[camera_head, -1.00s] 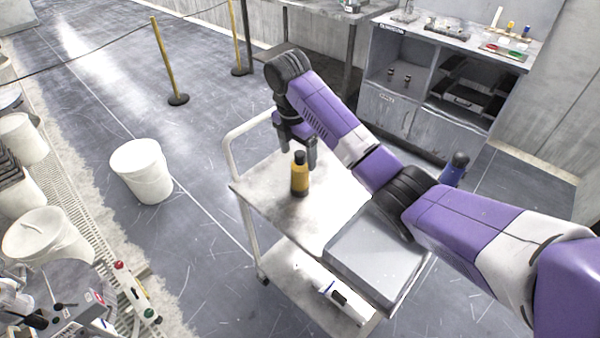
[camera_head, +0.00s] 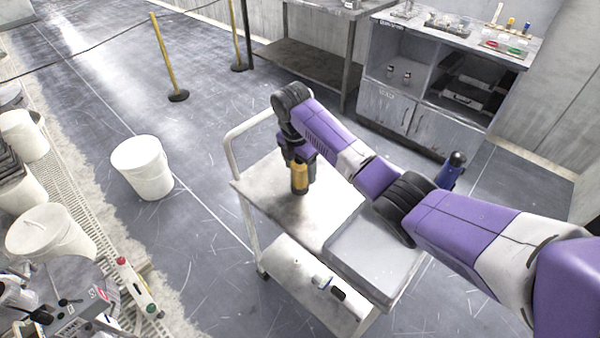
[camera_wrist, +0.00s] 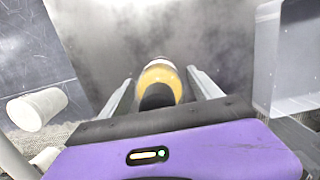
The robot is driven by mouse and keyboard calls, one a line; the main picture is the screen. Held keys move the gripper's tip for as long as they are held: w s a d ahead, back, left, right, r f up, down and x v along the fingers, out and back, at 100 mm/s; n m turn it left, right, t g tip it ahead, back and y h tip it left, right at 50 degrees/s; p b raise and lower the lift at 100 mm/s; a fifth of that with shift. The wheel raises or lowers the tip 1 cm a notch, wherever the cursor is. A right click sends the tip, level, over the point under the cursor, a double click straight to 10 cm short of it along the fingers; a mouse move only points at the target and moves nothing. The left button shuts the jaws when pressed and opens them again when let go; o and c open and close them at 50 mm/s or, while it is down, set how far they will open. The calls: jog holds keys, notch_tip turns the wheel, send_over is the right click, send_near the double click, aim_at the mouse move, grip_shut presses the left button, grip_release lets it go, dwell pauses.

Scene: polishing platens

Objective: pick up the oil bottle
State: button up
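The oil bottle (camera_head: 299,180) is yellow with a dark top and stands upright on the top shelf of a white cart (camera_head: 272,205). My gripper (camera_head: 300,160) is lowered over it from above, hiding its top. In the wrist view the bottle (camera_wrist: 160,80) sits between the two fingers of my gripper (camera_wrist: 160,88). The fingers are apart, one on each side of the bottle, and a gap shows beside them. The bottle rests on the shelf.
A grey lidded box (camera_head: 375,252) sits on the cart just right of the bottle. A white bucket (camera_head: 142,168) stands on the floor left of the cart. A grey cabinet (camera_head: 395,112) is behind. The shelf around the bottle is mostly clear.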

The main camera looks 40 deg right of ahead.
jog(key=c, duration=1.4)
jog(key=shift+r, duration=0.1)
grip_shut()
